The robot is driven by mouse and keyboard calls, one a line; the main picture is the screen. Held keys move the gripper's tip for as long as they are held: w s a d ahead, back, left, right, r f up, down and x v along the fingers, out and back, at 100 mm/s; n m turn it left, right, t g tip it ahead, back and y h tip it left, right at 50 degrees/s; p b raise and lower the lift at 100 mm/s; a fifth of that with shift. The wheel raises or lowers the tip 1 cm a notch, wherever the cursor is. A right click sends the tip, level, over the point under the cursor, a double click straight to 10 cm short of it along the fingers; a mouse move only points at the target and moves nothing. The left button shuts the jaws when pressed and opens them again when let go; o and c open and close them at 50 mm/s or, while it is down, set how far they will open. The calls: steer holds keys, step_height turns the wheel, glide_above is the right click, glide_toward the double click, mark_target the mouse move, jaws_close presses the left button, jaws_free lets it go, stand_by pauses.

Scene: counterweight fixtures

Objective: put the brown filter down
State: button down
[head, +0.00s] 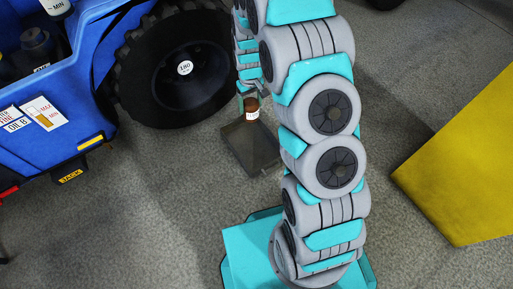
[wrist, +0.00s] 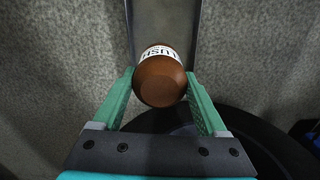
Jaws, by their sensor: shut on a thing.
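The brown filter (head: 252,106) is a small brown cylinder with a white printed label. It also shows in the wrist view (wrist: 160,83), end-on, with part of the label above its brown end. My gripper (wrist: 160,76) is shut on it, one green finger on each side. In the head view my gripper (head: 248,94) is partly hidden behind my arm. The filter is at the far end of a dark grey tray (head: 256,155) on the floor. I cannot tell whether it touches the tray.
A blue vehicle (head: 88,85) stands at the left, its big black tyre (head: 150,100) close to the filter and tray. The tyre's dark edge also shows in the wrist view (wrist: 265,135). A yellow block (head: 465,165) lies at the right. Grey floor is clear at the lower left.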

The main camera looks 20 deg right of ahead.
mark_target(252, 119)
steer(key=shift+n, duration=0.5)
steer(key=f, duration=0.3)
steer(key=s+f+b, duration=0.1)
steer(key=f, duration=0.1)
steer(key=s+f, duration=0.1)
steer(key=f, duration=0.2)
steer(key=shift+a+f, duration=0.15)
steer(key=shift+f, duration=0.2)
steer(key=shift+f+b, duration=0.5)
steer(key=shift+f, duration=4.3)
steer(key=shift+f, duration=0.1)
jaws_free()
